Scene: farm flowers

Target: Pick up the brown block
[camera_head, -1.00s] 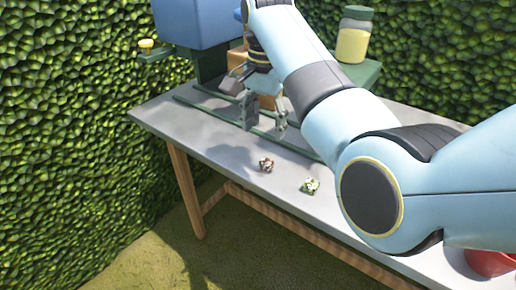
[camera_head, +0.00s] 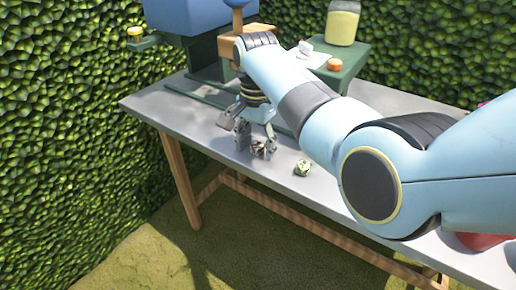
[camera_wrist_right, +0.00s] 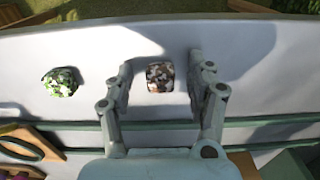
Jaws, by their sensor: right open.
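The brown block (camera_wrist_right: 160,77), mottled brown and white, lies on the grey table. My left gripper is not in view.
A green and white block (camera_head: 302,168) lies to the right on the table (camera_head: 205,125); it also shows in the wrist view (camera_wrist_right: 60,82). Green rails run behind. A blue and green machine, a jar (camera_head: 342,22) and a red object (camera_head: 480,241) stand around.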

